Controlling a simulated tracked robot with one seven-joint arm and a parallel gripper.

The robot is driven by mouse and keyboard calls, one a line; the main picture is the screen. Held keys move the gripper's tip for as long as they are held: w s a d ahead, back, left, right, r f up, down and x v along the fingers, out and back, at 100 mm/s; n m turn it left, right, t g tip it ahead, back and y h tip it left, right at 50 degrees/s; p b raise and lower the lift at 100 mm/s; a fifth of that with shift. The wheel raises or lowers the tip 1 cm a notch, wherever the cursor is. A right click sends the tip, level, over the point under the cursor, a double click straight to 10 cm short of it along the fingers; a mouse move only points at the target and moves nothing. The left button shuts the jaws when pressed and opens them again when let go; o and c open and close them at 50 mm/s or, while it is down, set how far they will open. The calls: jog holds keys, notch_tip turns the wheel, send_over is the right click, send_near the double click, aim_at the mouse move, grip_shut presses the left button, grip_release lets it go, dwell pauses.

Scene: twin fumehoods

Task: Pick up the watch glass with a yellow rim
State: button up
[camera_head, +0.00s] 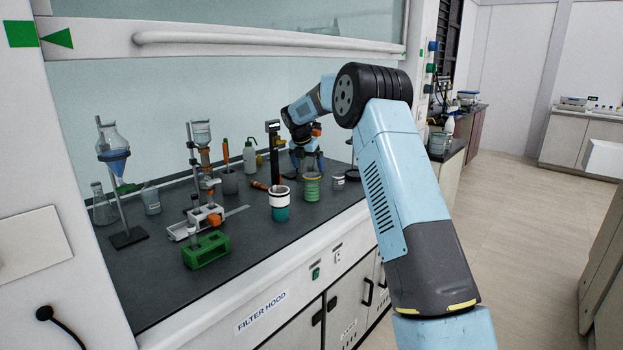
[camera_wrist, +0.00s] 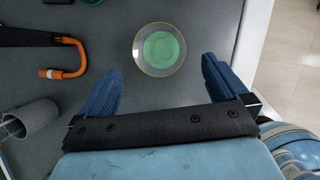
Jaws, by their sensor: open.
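In the head view my gripper (camera_head: 306,160) is low over the far right part of the fumehood bench.
An orange hooked tube (camera_wrist: 75,62) and a grey cup (camera_wrist: 35,118) lie left of my gripper. Clamp stands and glassware fill the left. The bench's front edge (camera_wrist: 243,45) is close on the right.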

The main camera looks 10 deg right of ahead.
aim_at(310, 176)
jog(key=x, duration=0.4)
jog(key=shift+a+f, duration=0.1)
jog(key=shift+a, duration=0.05)
jog(key=shift+s, duration=0.1)
jog(key=c, duration=1.1)
jog(key=shift+o, duration=0.2)
